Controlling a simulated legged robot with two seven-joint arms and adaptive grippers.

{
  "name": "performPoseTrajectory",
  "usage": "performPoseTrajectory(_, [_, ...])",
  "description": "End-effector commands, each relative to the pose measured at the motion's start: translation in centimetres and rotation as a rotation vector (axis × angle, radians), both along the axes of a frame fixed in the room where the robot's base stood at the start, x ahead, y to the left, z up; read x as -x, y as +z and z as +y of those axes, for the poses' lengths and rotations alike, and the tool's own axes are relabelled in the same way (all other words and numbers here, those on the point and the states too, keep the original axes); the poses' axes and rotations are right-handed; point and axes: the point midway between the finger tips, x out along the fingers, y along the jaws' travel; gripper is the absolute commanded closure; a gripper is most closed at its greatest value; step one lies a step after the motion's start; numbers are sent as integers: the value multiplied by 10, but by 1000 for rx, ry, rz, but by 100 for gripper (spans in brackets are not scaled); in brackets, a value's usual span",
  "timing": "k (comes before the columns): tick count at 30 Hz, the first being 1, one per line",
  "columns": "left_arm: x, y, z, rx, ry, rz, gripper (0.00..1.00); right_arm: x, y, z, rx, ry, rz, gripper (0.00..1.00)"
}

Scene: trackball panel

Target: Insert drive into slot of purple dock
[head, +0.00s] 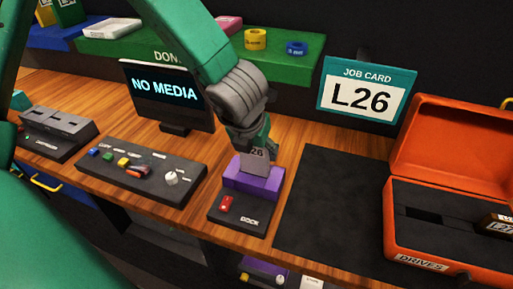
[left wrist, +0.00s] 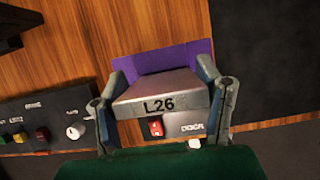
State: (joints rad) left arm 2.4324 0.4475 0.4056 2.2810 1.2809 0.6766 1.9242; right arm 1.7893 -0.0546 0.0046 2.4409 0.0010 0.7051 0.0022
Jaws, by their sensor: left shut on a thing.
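My left gripper (head: 257,140) is shut on a grey drive (head: 256,166) right over the purple dock (head: 252,183). In the left wrist view the drive (left wrist: 158,94) lies between the two fingers (left wrist: 165,105), and its face reads L26. The purple block (left wrist: 162,57) of the dock shows behind the drive. Whether the drive's lower end is inside the slot or just above it I cannot tell, as the slot is hidden. The dock's black base carries a red switch (head: 226,203) and the label DOCK. My right gripper is not in view.
A monitor (head: 168,92) reading NO MEDIA stands behind a control panel (head: 141,169). A job card (head: 366,92) reads L26. An open orange case (head: 447,192) labelled DRIVES holds another drive at right. A dark mat (head: 333,210) lies clear between dock and case.

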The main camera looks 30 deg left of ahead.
Motion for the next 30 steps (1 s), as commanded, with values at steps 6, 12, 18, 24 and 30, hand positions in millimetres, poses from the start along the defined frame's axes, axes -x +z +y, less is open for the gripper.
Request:
performPoseTrajectory(6, [0,-4,0,0,0,0,66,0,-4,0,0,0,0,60])
performPoseTrajectory(12, [0,-7,0,0,0,0,66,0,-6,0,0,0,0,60])
performPoseTrajectory(18, [0,-10,0,0,0,0,66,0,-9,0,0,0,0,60])
performPoseTrajectory(24, [0,-13,0,0,0,0,66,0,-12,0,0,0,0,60])
performPoseTrajectory(30, [0,-16,0,0,0,0,66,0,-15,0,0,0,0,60])
